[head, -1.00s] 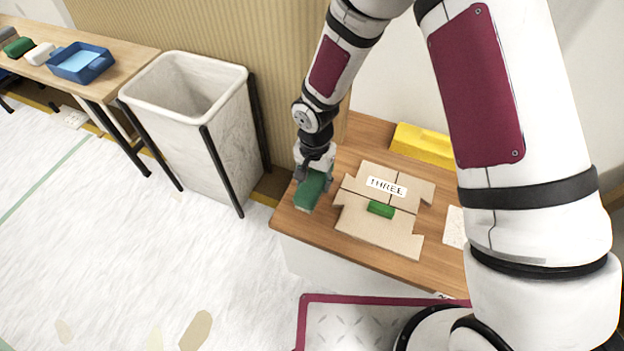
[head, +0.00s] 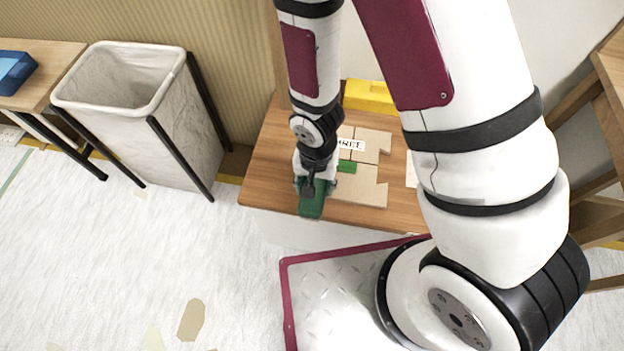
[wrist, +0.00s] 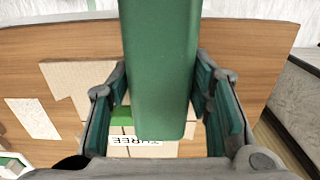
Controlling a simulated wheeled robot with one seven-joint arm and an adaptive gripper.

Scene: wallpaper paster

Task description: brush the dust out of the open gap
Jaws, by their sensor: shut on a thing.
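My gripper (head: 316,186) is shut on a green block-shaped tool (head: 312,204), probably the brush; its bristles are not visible. In the wrist view the tool (wrist: 160,60) lies between the finger pads and hides much of the scene. The pieces also show in the wrist view (wrist: 75,78), with narrow seams, a white THREE label (head: 349,144) and a small green block (head: 347,166). My arm hides their left side. I cannot make out the open gap or dust.
The wooden table (head: 268,165) has a yellow block (head: 368,97) at the back and a white card (head: 411,170) at the right. A lined bin (head: 110,75) stands to the left, beside another table with a blue tray (head: 14,72). A wooden frame (head: 600,110) stands at the right.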

